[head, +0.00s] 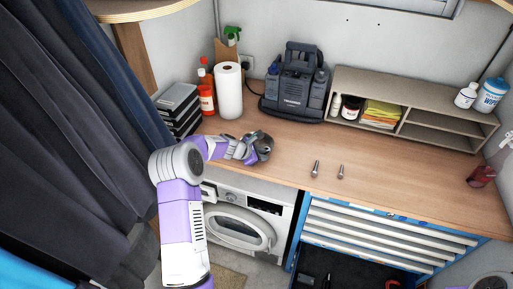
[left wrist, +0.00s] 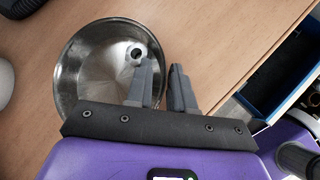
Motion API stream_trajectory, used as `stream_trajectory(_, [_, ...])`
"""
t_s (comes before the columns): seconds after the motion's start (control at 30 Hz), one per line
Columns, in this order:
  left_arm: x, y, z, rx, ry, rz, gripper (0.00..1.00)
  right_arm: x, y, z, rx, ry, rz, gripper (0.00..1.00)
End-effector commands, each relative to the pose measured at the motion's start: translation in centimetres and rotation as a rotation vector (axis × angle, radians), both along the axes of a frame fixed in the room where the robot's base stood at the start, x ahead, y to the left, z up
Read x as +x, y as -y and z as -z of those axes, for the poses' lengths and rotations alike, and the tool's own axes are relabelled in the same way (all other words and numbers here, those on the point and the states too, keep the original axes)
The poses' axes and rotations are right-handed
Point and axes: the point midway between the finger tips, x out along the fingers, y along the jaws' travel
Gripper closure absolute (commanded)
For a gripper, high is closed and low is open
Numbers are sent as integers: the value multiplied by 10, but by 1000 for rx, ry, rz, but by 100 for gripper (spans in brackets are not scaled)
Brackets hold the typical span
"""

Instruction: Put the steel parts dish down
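The steel parts dish (left wrist: 85,62) is a round, shiny bowl in the left wrist view, with a small ring-shaped nut (left wrist: 137,53) inside it. My left gripper (left wrist: 162,70) has one finger inside the dish and one outside, shut on its wall. In the head view the dish (head: 266,144) is small and partly hidden by my left gripper (head: 250,150), near the front edge of the wooden worktop (head: 285,148). I cannot tell clearly whether its base touches the worktop. My right gripper is not in view.
Two bolts (head: 315,168) (head: 340,172) stand right of the dish. A paper towel roll (head: 229,92), grey tool case (head: 296,85) and shelf unit (head: 410,118) line the back. A red object (head: 481,176) is far right. An open drawer (head: 340,268) lies below.

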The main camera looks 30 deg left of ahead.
Motion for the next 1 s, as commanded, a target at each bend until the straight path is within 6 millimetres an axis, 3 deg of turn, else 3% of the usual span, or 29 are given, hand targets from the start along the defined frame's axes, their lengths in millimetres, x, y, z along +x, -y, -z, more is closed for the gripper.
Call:
stream_trajectory(0.3, [4, 1, 3, 1, 1, 0, 79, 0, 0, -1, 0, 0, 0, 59])
stream_trajectory(0.43, [3, 1, 3, 1, 1, 0, 99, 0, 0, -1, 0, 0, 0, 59])
stream_trajectory(0.47, [3, 1, 3, 1, 0, 1, 100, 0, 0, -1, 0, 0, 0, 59])
stream_trajectory(1.0, [4, 3, -2, 1, 3, 4, 100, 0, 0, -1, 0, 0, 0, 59])
